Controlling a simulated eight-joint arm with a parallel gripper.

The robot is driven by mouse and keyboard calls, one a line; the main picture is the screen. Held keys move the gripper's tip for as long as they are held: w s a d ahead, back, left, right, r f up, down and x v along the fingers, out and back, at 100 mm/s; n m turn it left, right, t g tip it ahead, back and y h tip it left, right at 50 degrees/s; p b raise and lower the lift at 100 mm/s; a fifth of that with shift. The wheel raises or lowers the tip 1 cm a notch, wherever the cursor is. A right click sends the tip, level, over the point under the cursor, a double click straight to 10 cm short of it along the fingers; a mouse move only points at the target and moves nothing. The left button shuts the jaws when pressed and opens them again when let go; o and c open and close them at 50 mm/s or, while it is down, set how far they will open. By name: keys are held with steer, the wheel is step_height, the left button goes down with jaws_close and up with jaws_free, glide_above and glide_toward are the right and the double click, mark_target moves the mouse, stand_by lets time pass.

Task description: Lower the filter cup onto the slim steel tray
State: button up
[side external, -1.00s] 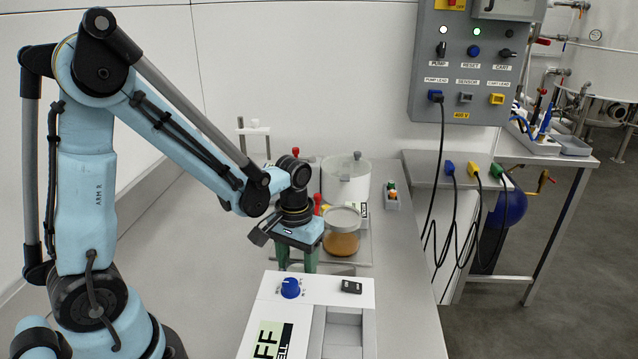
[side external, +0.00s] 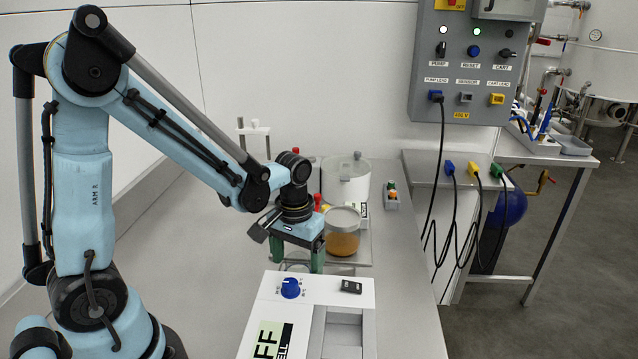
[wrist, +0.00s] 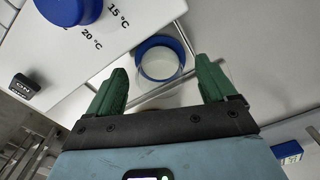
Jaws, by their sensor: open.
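The filter cup is round and pale with a blue rim; in the wrist view the cup (wrist: 160,62) sits between and just beyond my fingertips. In the side view only a pale part of it (side external: 294,266) shows between the fingers. My gripper (side external: 297,266) is open, pointing down, with a green finger on either side of the cup; in the wrist view the gripper (wrist: 161,82) shows gaps beside it. The slim steel tray (side external: 346,270) lies low beside the gripper, partly hidden. The cup appears to rest on it, though its underside is hidden.
A lidded jar with amber contents (side external: 342,240) stands close to the right of my gripper, with a white pot (side external: 346,182) behind. A white device with a blue knob (side external: 290,288) is just in front. The bench left of the gripper is clear.

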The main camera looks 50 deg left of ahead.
step_height(320, 180, up, 11)
steer(key=shift+r, duration=0.15)
stand_by(0.4)
steer(key=s+d+m+t, duration=0.1)
steer(key=t, duration=0.1)
steer(key=s+d+m+t, duration=0.1)
steer(key=m+t, duration=0.1)
steer(key=s+d+m+t, duration=0.1)
steer(key=t, duration=0.2)
steer(key=shift+s+d+r, duration=0.1)
steer(key=shift+s, duration=0.25)
stand_by(1.0)
